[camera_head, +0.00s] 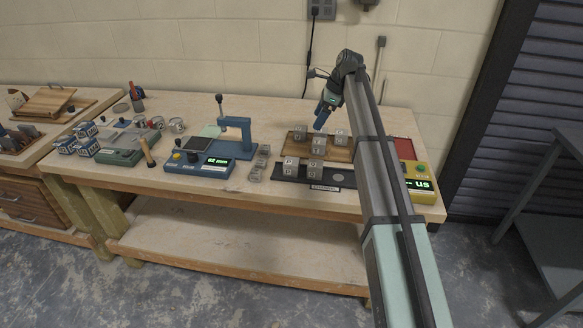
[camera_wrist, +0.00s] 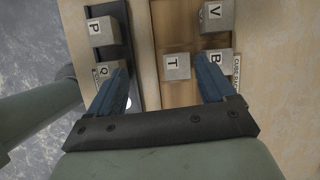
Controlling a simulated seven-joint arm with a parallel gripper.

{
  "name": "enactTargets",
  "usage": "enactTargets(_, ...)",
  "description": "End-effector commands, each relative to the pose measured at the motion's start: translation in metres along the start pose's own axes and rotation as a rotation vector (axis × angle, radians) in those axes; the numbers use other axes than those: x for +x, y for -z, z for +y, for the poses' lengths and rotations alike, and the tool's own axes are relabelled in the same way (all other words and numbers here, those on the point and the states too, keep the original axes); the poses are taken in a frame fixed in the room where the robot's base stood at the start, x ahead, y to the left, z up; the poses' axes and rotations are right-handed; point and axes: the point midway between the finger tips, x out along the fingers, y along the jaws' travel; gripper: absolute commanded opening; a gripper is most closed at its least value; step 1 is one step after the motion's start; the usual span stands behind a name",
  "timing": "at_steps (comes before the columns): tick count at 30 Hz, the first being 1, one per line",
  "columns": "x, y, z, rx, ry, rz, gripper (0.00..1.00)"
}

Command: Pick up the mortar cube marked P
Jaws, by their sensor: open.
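The grey mortar cube marked P (camera_wrist: 101,31) stands at the upper left of the wrist view, on a dark strip (camera_wrist: 139,62). By the layout, it is the left cube (camera_head: 290,167) on the dark strip in the head view, where letters are too small to read. The cube marked Q (camera_wrist: 108,72) is below P, partly hidden by my left finger. My gripper (camera_head: 321,116) is open and empty above the cubes. In the wrist view its blue fingers (camera_wrist: 163,66) point towards Q and the cube marked B or R, with P beyond the left fingertip.
Cube T (camera_wrist: 177,67) and cube V (camera_wrist: 217,16) stand on the wooden board with the cube B or R (camera_wrist: 217,62). A blue press (camera_head: 199,161) and small grey blocks (camera_head: 255,174) are to the left. A yellow device (camera_head: 418,186) stands right, beside my arm.

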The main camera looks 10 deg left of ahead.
Motion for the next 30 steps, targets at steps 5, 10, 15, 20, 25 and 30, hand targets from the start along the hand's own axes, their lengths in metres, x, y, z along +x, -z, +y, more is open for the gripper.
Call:
enactTargets(5,0.003,-0.028,0.051,-0.057,0.004,-0.002,0.83)
enactTargets(10,0.004,-0.033,0.064,-0.218,0.005,-0.001,0.83)
enactTargets(15,0.003,-0.035,0.074,-0.394,0.006,-0.001,0.83)
enactTargets(20,0.003,-0.035,0.085,-0.617,0.008,0.001,0.83)
enactTargets(25,0.003,-0.033,0.095,-0.922,0.009,0.004,0.83)
enactTargets(30,0.004,-0.031,0.101,-1.235,0.007,0.006,0.83)
